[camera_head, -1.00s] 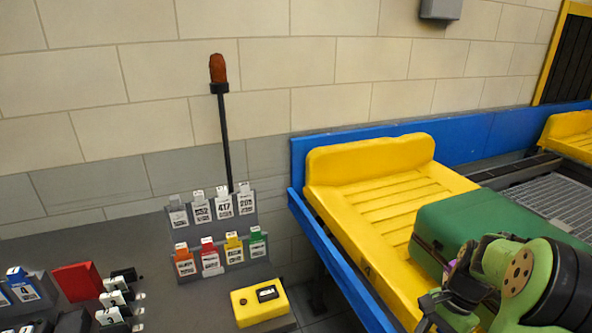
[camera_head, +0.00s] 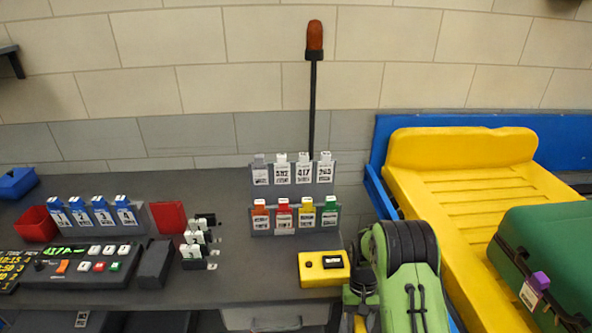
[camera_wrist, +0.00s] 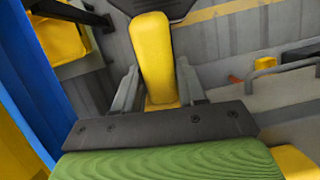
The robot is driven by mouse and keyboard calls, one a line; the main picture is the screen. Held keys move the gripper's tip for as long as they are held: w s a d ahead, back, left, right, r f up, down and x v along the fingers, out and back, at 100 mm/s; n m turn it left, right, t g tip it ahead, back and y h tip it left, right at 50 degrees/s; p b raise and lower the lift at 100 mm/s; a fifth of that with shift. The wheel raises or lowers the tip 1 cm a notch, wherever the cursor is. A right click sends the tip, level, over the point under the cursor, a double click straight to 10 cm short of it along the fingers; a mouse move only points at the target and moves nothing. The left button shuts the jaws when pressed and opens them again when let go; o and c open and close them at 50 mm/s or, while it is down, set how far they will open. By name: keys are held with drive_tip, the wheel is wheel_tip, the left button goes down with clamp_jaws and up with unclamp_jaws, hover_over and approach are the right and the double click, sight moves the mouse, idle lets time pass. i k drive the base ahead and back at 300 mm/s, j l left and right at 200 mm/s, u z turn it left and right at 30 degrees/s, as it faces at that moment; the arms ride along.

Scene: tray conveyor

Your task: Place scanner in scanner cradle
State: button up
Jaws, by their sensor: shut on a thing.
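In the wrist view my gripper (camera_wrist: 156,88) is shut on a yellow, bar-shaped body, the scanner (camera_wrist: 158,55), which points away between the two grey fingers. In the head view my green arm stands at the lower middle, right of the desk. A bit of yellow (camera_head: 360,323) beside it may be the scanner; the fingers cannot be made out there. A dark slanted block (camera_head: 155,263) on the desk, right of the keypad console, may be the scanner cradle, but I cannot tell for sure.
The grey desk (camera_head: 245,278) holds a console (camera_head: 75,265), a card rack (camera_head: 293,220), small white-topped stamps (camera_head: 197,240), a red bin (camera_head: 36,224) and a yellow button box (camera_head: 323,268). A yellow tray (camera_head: 450,190) with a green suitcase (camera_head: 560,235) is at right.

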sight(154, 257)
drive_tip(key=j+u, duration=0.7)
drive_tip(key=i+j+u, duration=0.1)
drive_tip(key=j+u, duration=0.25)
